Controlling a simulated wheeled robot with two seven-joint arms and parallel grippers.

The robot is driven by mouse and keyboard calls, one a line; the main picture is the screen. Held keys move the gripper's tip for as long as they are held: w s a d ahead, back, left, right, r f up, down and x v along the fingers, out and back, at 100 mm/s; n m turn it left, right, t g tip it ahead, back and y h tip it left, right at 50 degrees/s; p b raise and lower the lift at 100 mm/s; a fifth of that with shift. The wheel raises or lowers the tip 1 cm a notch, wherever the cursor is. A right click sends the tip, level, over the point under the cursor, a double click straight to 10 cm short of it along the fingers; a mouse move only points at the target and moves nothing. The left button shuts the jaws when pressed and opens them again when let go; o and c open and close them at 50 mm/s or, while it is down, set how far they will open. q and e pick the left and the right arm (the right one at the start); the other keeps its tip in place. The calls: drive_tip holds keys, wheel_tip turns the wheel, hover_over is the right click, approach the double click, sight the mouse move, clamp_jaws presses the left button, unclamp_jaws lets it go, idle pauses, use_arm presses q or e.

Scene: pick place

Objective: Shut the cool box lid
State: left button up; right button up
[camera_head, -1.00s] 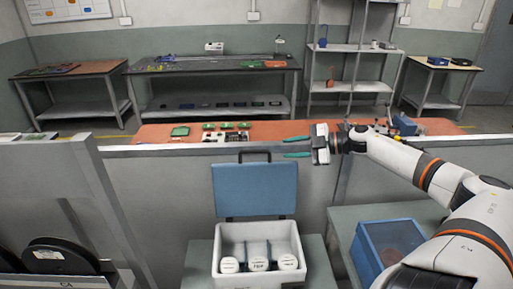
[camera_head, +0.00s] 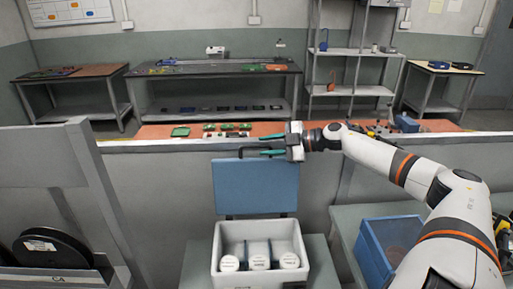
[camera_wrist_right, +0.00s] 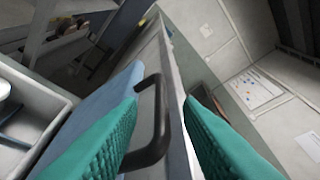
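The cool box (camera_head: 219,245) is white and stands on a low grey surface in the head view. Its blue lid (camera_head: 255,188) stands upright at the box's back, open, with a dark handle (camera_head: 245,151) on its top edge. My right gripper (camera_head: 262,145) is at the lid's top right, its teal fingers pointing left. In the right wrist view the fingers are open, with the dark handle (camera_wrist_right: 154,125) between them and the blue lid (camera_wrist_right: 103,105) behind the left finger. The handle does not look gripped. My left gripper is not in view.
White-lidded containers (camera_head: 258,262) sit inside the box. A blue bin (camera_head: 372,250) stands to its right. A grey partition (camera_head: 170,185) runs behind the lid, with an orange-topped bench (camera_head: 160,131) beyond. A black reel (camera_head: 50,250) is at lower left.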

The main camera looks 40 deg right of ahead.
sight(261, 146)
drive_tip(key=shift+w+a, duration=0.45)
drive_tip(key=shift+w, duration=0.2)
drive_tip(key=shift+p+x, duration=0.55)
drive_tip(key=shift+x, duration=0.7)
drive_tip(key=shift+s+f, duration=0.1)
drive_tip(key=shift+c, duration=0.4)
clamp_jaws()
